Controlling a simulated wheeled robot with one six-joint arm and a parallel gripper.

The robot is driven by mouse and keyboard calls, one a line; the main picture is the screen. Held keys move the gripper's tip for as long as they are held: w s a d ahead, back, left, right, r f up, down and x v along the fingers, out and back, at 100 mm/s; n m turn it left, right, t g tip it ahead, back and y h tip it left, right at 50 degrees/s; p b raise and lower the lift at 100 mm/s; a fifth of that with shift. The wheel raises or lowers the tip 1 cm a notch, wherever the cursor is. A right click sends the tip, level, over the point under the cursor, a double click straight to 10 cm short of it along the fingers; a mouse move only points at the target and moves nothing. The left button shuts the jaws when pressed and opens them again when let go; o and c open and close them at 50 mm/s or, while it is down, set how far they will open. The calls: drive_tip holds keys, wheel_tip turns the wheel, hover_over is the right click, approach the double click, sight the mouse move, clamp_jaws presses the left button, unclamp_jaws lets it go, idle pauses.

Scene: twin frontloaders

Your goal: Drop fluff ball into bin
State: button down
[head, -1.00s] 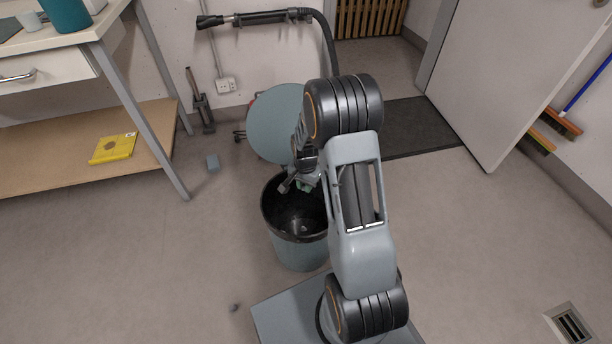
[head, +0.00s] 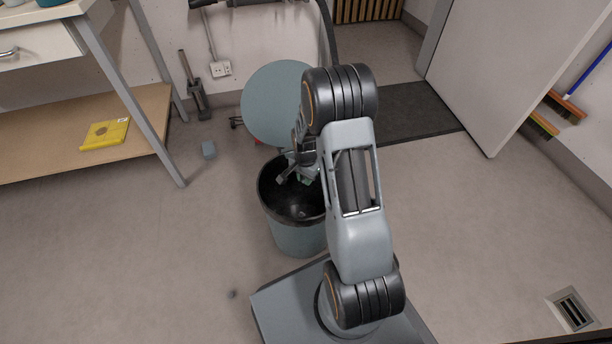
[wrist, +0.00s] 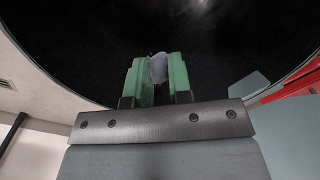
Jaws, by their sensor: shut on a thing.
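The bin (head: 297,238) is a blue-grey round container with a black rim and dark inside, standing on the floor with its round lid (head: 281,103) raised behind it. My gripper (head: 295,176) is over the bin's opening, partly hidden by my arm in the head view. In the wrist view, the green fingers of my gripper (wrist: 157,75) are shut on a small pale grey fluff ball (wrist: 158,68). The dark inside of the bin fills the view beyond the fingertips.
A workbench with a lower shelf (head: 60,160) stands at left. A white door (head: 510,70) and a dark mat (head: 415,118) are at right. Floor at left front is mostly clear.

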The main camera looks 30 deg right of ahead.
drive_tip(key=c, duration=1)
unclamp_jaws()
drive_tip(key=shift+o, duration=0.2)
wheel_tip(320, 180, up, 14)
drive_tip(key=p, duration=0.5)
drive_tip(key=shift+f, duration=0.1)
drive_tip(key=s+a+r+n+t+p, duration=0.1)
drive_tip(key=s+a+r+n+p, duration=0.2)
drive_tip(key=r+p, duration=0.7)
drive_tip(key=s+a+r+n+t+p, duration=0.1)
drive_tip(key=s+a+r+n+p, duration=0.2)
drive_tip(key=r+p, duration=0.7)
drive_tip(key=s+a+r+n+t+p, duration=0.1)
drive_tip(key=s+a+r+n+p, duration=0.2)
drive_tip(key=r, duration=2.3)
drive_tip(key=s+n+p, duration=0.3)
drive_tip(key=s+p, duration=0.4)
drive_tip(key=shift+a+t, duration=0.25)
drive_tip(key=shift+t, duration=0.05)
